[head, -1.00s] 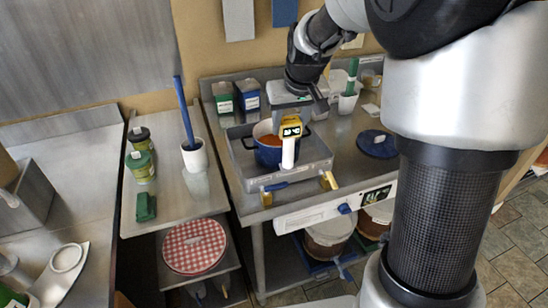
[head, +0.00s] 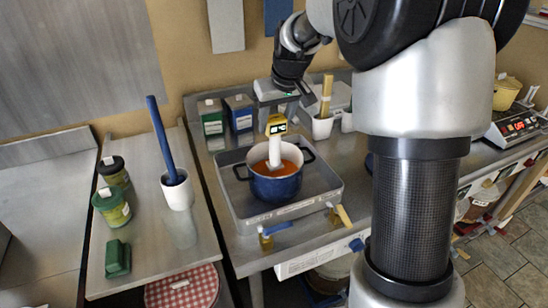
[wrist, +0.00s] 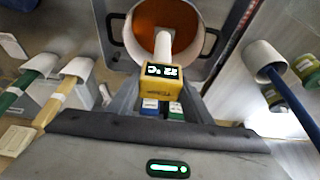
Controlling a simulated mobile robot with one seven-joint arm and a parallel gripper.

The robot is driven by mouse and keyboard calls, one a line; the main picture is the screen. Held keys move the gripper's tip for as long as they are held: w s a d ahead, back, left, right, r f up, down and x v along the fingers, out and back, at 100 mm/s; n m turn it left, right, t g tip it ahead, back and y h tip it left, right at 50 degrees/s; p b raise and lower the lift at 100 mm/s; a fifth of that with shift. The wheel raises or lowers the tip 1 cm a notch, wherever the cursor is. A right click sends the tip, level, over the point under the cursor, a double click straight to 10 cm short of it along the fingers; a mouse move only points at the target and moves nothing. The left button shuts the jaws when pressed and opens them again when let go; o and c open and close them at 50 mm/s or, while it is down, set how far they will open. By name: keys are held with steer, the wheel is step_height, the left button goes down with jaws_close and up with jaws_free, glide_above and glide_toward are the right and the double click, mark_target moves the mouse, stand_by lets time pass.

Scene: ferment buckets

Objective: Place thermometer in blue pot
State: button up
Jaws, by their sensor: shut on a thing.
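The thermometer has a yellow head (head: 277,125) with a dark display and a white stem (head: 275,152). It hangs roughly upright from my gripper (head: 279,108), which is shut on its head. The wrist view shows the yellow head (wrist: 162,82) between my fingers (wrist: 160,98), with a lit display. The blue pot (head: 277,188) has dark handles and orange contents and stands in a grey metal tray (head: 325,199). The stem overlaps the pot's opening in both views. I cannot tell whether its tip touches the contents.
White cups with coloured handles stand left (head: 177,192) and behind right (head: 322,126) of the pot. Green (head: 212,122) and blue (head: 240,115) boxes are behind it. Green jars (head: 113,208) stand on the left counter. A taped edge with small clips lies before the tray.

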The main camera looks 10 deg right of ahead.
mark_target(275, 142)
step_height(275, 142, down, 7)
steer(key=shift+r, duration=0.15)
stand_by(0.4)
steer(key=shift+f+b, duration=0.25)
steer(key=shift+b, duration=0.15)
steer(key=o, duration=1.6)
steer(key=shift+r, duration=0.15)
